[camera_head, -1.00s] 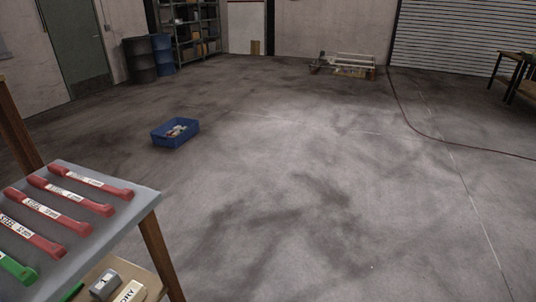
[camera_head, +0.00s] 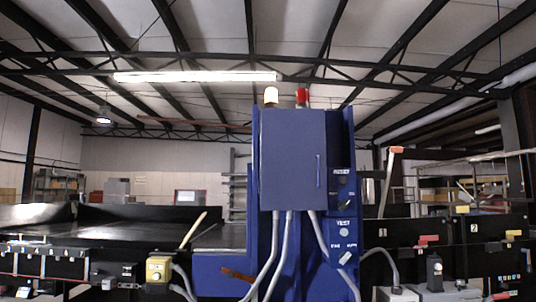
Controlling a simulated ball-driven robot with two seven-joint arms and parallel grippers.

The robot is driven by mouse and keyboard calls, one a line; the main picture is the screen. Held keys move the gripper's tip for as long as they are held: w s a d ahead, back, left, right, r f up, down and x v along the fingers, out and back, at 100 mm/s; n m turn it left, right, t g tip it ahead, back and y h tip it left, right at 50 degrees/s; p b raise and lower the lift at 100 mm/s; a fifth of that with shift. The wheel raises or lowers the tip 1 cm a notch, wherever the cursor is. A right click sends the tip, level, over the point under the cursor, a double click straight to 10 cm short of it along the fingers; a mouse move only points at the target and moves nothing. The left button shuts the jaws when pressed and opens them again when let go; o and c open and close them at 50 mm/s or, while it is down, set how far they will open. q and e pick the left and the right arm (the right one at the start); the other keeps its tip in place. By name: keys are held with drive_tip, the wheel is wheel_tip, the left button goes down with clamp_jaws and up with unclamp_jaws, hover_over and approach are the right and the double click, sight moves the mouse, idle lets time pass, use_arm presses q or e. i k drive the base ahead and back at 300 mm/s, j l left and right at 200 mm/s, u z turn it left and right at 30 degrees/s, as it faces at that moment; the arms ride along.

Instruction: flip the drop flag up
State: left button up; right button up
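No part of either gripper shows in the head view. A thin pale pole (camera_head: 386,182) with an orange tip (camera_head: 397,150) stands tilted slightly right, just right of the blue cabinet (camera_head: 293,160). A reddish-brown bar (camera_head: 237,275) lies nearly level low on the cabinet's left side. A pale yellow stick (camera_head: 194,229) leans up to the right beside the conveyor. I cannot tell which of these, if any, is the drop flag.
The conveyor bed (camera_head: 110,232) runs left. Black numbered panels (camera_head: 400,235) stand right. A yellow box (camera_head: 159,269) sits low left. Grey conduits hang in front.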

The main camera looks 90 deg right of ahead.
sight(393, 149)
drive_tip(key=z, duration=2.95)
